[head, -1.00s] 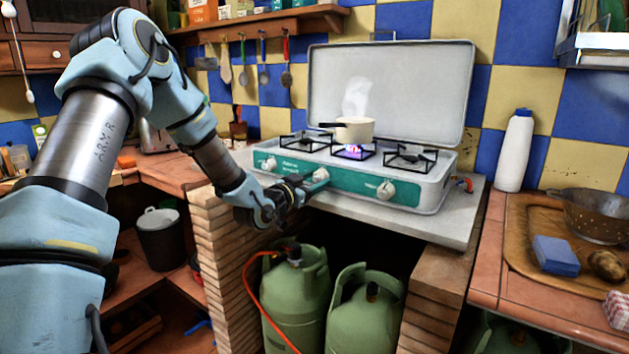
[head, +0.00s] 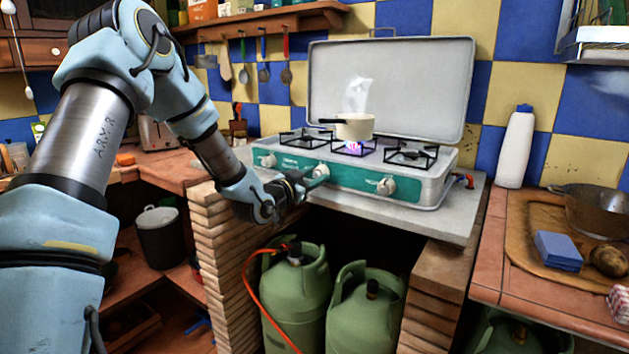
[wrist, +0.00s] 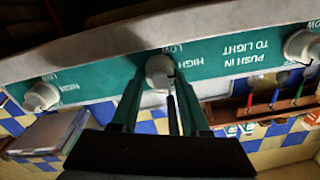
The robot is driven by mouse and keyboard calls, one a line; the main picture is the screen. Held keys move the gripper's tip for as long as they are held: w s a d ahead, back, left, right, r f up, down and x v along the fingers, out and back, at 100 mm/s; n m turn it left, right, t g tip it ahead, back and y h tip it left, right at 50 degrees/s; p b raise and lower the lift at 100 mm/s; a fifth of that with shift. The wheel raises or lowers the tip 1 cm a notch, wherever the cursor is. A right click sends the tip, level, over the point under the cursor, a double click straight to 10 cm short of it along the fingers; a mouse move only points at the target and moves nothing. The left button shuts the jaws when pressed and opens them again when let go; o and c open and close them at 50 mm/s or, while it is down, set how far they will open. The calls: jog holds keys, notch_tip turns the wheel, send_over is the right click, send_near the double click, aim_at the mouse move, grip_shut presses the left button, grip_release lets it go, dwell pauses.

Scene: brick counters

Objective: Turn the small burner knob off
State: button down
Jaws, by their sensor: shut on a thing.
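The stove (head: 345,180) has a teal front panel with three pale knobs. The middle knob (head: 320,171) also shows in the wrist view (wrist: 159,68), where my gripper (wrist: 160,82) has a finger on either side of it. My gripper (head: 308,179) is shut on this knob in the head view, reaching it from the left. Its exact turn is hard to tell behind the fingers. The left knob (head: 268,160) and right knob (head: 386,186) are free. A flame (head: 353,147) burns at the middle burner under a cream pan (head: 355,127), with steam above. No label marks the small burner.
The raised stove lid (head: 390,90) stands behind the burners. Green gas bottles (head: 297,300) and an orange hose (head: 248,285) are below the counter. A white bottle (head: 516,150) and a wooden tray (head: 520,255) are at the right.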

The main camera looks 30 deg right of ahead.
jog(key=m+b, duration=0.2)
jog(key=b, duration=0.1)
jog(key=f+m+b, duration=0.1)
jog(key=m+b, duration=0.1)
jog(key=b, duration=0.1)
jog(key=shift+b, duration=0.4)
jog(key=m+b, duration=0.5)
jog(key=b, duration=0.4)
jog(key=shift+s+m, duration=0.1)
jog(key=shift+m, duration=0.2)
jog(key=m+b, duration=0.5)
jog(key=b, duration=0.2)
jog(key=shift+r+b, duration=0.1)
jog(key=shift+b, duration=0.3)
jog(key=m+b, duration=0.2)
jog(key=b, duration=0.1)
jog(key=shift+r+m, duration=0.2)
jog(key=shift+m, duration=0.1)
jog(key=shift+r, duration=0.1)
jog(key=shift+c, duration=2)
grip_release()
jog(key=shift+r, duration=0.1)
